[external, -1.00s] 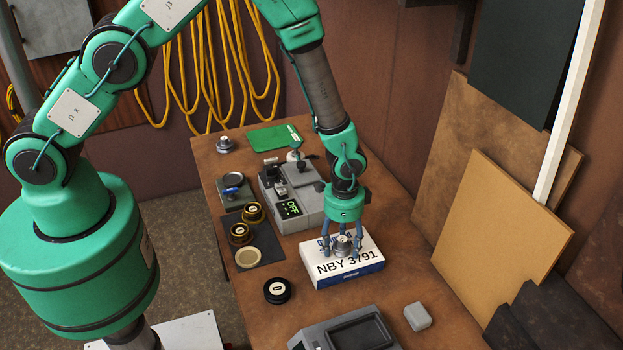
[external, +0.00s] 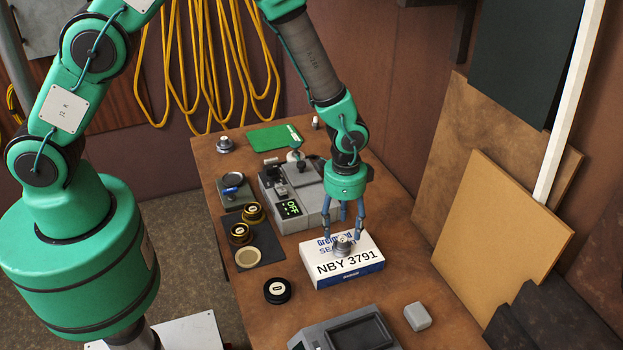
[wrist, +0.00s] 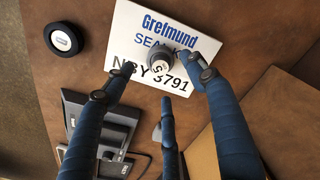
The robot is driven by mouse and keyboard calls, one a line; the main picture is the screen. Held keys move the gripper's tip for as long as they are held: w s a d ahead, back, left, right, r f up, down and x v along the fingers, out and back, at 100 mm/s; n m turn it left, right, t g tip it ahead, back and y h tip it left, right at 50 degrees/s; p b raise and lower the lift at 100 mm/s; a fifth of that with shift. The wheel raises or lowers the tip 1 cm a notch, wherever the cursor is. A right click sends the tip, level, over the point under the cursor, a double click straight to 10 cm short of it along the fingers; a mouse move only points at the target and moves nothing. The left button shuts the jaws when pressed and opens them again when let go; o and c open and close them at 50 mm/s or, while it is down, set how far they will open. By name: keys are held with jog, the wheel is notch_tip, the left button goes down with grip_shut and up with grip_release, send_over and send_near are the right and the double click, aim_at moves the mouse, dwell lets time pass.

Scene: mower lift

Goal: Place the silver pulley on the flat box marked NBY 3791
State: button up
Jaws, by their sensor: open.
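The silver pulley (external: 343,246) sits on top of the flat white box marked NBY 3791 (external: 348,270). In the wrist view the pulley (wrist: 160,66) rests near the middle of the box (wrist: 130,28), over part of the printed lettering. My gripper (external: 343,228) is open and empty just above the pulley. Its blue fingers are spread around and above the pulley. Whether any fingertip still touches it I cannot tell.
A black round pulley (external: 277,290) lies left of the box. A dark mat (external: 265,245) with several brass-coloured round parts and a grey machine (external: 290,205) stand behind. A grey device with a dark screen (external: 350,332) and a small grey block (external: 417,316) are in front.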

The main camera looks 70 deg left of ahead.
jog(key=shift+r, duration=2.55)
notch_tip(320, 180, up, 15)
jog(key=n+t, duration=0.1)
send_over(342, 239)
jog(key=s+a, duration=0.3)
jog(key=s+a+r+n+t, duration=0.1)
jog(key=s+a+r, duration=0.1)
jog(key=s+r, duration=0.3)
jog(key=s+a+r+t, duration=0.1)
jog(key=s+a+r, duration=0.1)
jog(key=r, duration=0.5)
jog(key=s+a+r+n, duration=0.1)
jog(key=s+r, duration=0.3)
jog(key=s, duration=0.3)
jog(key=s+a+r+n+t, duration=0.1)
jog(key=s+a+r, duration=0.1)
jog(key=s+r, duration=0.3)
jog(key=s+a+r+n+t, duration=0.1)
jog(key=s+r, duration=0.3)
jog(key=s, duration=0.6)
jog(key=shift+s+a+r, duration=0.15)
jog(key=shift+s+a, duration=0.15)
jog(key=shift+a, duration=0.15)
jog(key=shift+b, duration=0.35)
